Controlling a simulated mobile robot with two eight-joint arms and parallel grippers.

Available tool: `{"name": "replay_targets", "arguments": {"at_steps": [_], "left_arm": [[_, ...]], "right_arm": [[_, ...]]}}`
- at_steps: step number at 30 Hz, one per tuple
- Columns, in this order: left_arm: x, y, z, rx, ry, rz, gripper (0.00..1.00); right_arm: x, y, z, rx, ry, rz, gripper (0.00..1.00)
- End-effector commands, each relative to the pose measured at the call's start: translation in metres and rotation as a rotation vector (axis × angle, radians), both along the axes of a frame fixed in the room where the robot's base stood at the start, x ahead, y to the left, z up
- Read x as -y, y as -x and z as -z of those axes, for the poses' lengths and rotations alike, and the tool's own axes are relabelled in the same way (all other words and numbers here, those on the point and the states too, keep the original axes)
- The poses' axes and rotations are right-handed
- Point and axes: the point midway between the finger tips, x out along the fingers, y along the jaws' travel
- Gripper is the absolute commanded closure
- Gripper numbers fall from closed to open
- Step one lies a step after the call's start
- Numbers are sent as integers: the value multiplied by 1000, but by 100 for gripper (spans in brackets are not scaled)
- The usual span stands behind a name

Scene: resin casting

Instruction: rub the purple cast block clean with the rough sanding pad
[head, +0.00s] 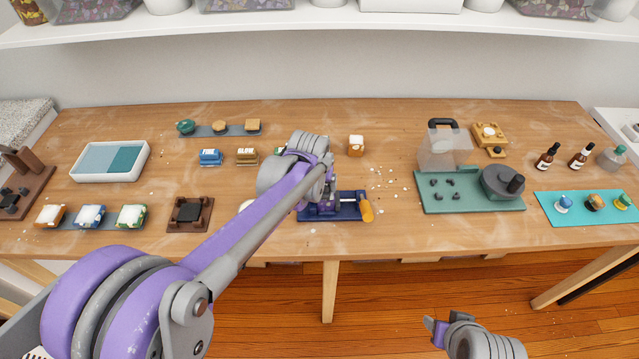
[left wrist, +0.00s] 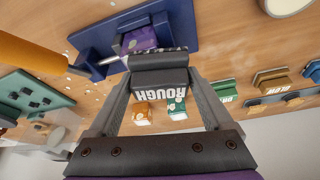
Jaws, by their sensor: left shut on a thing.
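My left gripper (left wrist: 160,82) is shut on the black rough sanding pad (left wrist: 160,78), which reads "ROUGH" upside down in the left wrist view. The purple cast block (left wrist: 140,40) sits in the dark blue vise (left wrist: 192,32). The pad is right beside the block; I cannot tell whether they touch. In the head view the vise (head: 346,211) is at the table's front middle, and my left arm hides most of the block. My right gripper (head: 437,330) is low at the front, off the table edge; its jaw state is unclear.
The vise has an orange handle (head: 367,208) on its right. A blue labelled pad (head: 210,157) and an olive one (head: 247,156) stand behind my left arm. An orange block with white on it (head: 356,146) stands behind the vise. A green machine base (head: 470,201) is at right.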

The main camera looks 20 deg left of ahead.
Motion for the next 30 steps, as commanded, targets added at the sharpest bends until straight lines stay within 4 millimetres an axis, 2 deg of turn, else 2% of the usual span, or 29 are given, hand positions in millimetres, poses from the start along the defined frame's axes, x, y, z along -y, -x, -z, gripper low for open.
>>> {"name": "replay_targets", "arguments": {"at_steps": [15, 30], "left_arm": [[37, -9, 3, -1, 1, 3, 91], [41, -9, 2, -2, 2, 1, 91]], "right_arm": [[0, 0, 2, -1, 0, 0, 50], [0, 0, 0, 0, 0, 0, 50]]}}
